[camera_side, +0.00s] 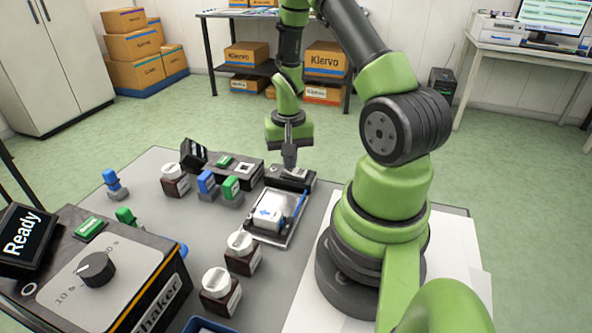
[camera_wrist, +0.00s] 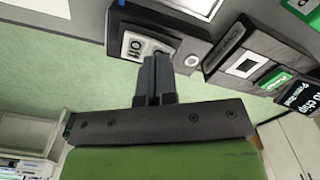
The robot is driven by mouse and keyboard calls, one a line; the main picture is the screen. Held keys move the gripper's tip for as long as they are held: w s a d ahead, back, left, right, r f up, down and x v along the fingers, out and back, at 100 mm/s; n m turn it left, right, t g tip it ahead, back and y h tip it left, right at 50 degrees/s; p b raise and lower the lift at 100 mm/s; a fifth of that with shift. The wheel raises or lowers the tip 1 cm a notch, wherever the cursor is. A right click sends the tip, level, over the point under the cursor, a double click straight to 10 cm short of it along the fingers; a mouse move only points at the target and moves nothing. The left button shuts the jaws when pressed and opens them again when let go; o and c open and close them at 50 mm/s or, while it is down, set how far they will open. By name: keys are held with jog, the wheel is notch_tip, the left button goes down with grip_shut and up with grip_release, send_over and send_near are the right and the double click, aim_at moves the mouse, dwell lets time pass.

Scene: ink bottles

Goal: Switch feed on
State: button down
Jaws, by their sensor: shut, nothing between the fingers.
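The feed switch is a light rocker plate marked "Off" (camera_wrist: 140,46) in a dark housing at the top of the wrist view. In the side view, its dark housing (camera_side: 292,183) sits at the far end of a metal tray (camera_side: 265,236). My gripper (camera_side: 289,163) is pointed down over this housing, with its fingers closed together. In the wrist view, the shut fingertips (camera_wrist: 156,60) overlap the right part of the switch plate. I cannot tell whether they touch it. The fingers hide part of the plate.
A dark reader unit (camera_side: 236,168) with a green button and a small screen stands left of the housing. White-capped bottles (camera_side: 240,243) and blue and green pieces (camera_side: 207,183) stand nearby. A shaker (camera_side: 100,270) with a dial and a "Ready" display is at front left.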

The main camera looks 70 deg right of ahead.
jog(key=shift+f, duration=0.35)
jog(key=shift+r, duration=3.5)
jog(key=shift+r, duration=0.15)
jog(key=a+r+n+t, duration=0.5)
jog(key=a+r, duration=1)
jog(key=r, duration=0.1)
jog(key=s+a+r+n+t+y, duration=0.2)
jog(key=s+a+r+n, duration=0.1)
jog(key=s+a+r, duration=0.1)
jog(key=shift+s+a, duration=0.85)
jog(key=shift+s, duration=0.1)
